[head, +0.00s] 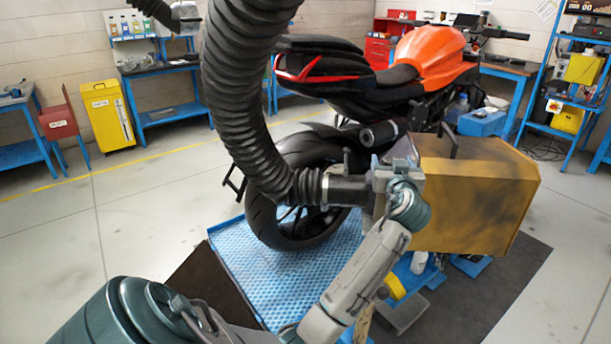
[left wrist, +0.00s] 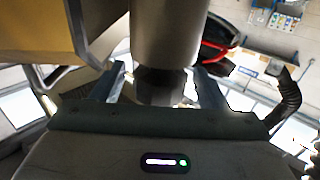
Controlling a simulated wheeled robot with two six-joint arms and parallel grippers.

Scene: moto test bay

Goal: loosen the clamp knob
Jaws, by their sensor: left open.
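A thick black ribbed hose (head: 240,110) hangs from above and ends in a dark nozzle (head: 347,190) beside the motorcycle's rear wheel. My left gripper (head: 385,180) is at the nozzle's right end, in front of the yellow-brown box. In the left wrist view its two fingers (left wrist: 162,88) stand apart, open. A dark faceted piece (left wrist: 165,86), apparently the clamp knob, shows between them below a grey cylinder (left wrist: 165,35). I cannot tell whether the fingers touch it. In the head view the knob is not clearly distinguishable behind my wrist. My right gripper is not in view.
The orange and black motorcycle (head: 435,55) stands behind the nozzle, its rear wheel over a blue textured platform (head: 285,275). The large yellow-brown box (head: 475,195) is close to the right of my left gripper. Open floor (head: 140,220) lies at the left.

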